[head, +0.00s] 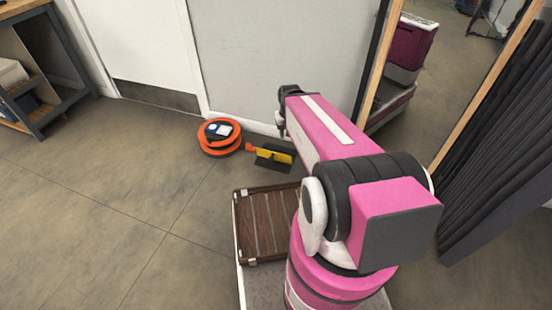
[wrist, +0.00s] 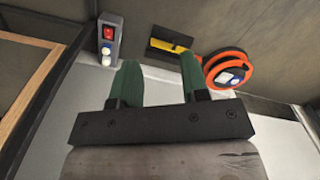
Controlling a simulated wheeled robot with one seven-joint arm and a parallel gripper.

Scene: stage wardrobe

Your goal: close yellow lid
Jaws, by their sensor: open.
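A grey wall box (wrist: 108,40) with a red switch is at the upper left of the wrist view. In the head view my arm reaches toward the wall, and the box cannot be made out there.
An orange cable reel (head: 220,136) lies on the floor by the wall; it also shows in the wrist view (wrist: 229,68). Beside it is a dark dustpan with a yellow brush (head: 273,155). A wood-framed mirror (head: 400,70) stands right. The floor at left is clear.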

